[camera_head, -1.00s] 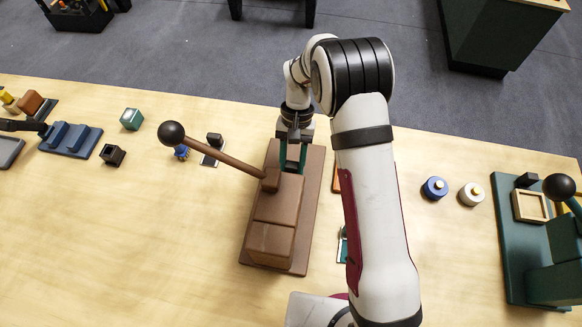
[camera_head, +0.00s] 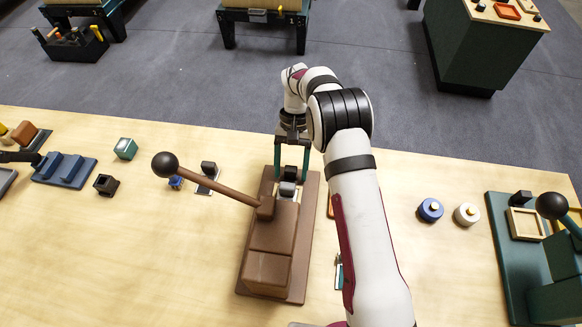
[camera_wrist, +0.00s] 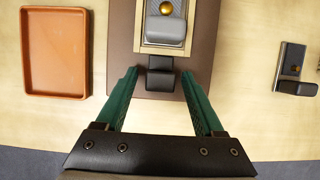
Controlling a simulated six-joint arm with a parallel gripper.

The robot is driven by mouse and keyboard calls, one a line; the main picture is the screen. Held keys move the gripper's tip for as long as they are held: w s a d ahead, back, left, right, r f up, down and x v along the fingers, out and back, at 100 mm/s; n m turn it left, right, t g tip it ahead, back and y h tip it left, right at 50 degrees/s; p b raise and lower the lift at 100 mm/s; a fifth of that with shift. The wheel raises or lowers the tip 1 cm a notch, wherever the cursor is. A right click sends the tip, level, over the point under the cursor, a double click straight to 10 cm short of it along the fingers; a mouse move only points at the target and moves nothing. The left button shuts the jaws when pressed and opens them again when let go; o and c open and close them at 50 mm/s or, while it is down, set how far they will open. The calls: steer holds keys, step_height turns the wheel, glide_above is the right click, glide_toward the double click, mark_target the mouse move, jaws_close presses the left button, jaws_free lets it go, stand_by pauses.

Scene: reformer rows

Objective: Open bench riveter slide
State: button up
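The brown bench riveter (camera_head: 268,270) stands on its base plate in the middle of the table. Its lever ends in a black ball (camera_head: 165,165) at the left. At its far end, the pale-framed slide (camera_wrist: 148,35) shows outside the body, with a grey block and a gold knob (camera_wrist: 166,8) in it. The slide's black handle (camera_wrist: 160,72) points toward my gripper. My gripper (camera_wrist: 159,73) is open; its green fingers stand apart on either side of the handle, with visible gaps. In the head view my gripper (camera_head: 291,176) is at the slide's far end.
An orange tray (camera_wrist: 56,92) lies left of the riveter in the wrist view. A metal plate with a black block (camera_wrist: 292,65) lies right. Blue (camera_head: 430,210) and white (camera_head: 467,214) round pieces and a green machine (camera_head: 508,270) stand at right in the head view.

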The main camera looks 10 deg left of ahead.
steer(key=v, duration=1.2)
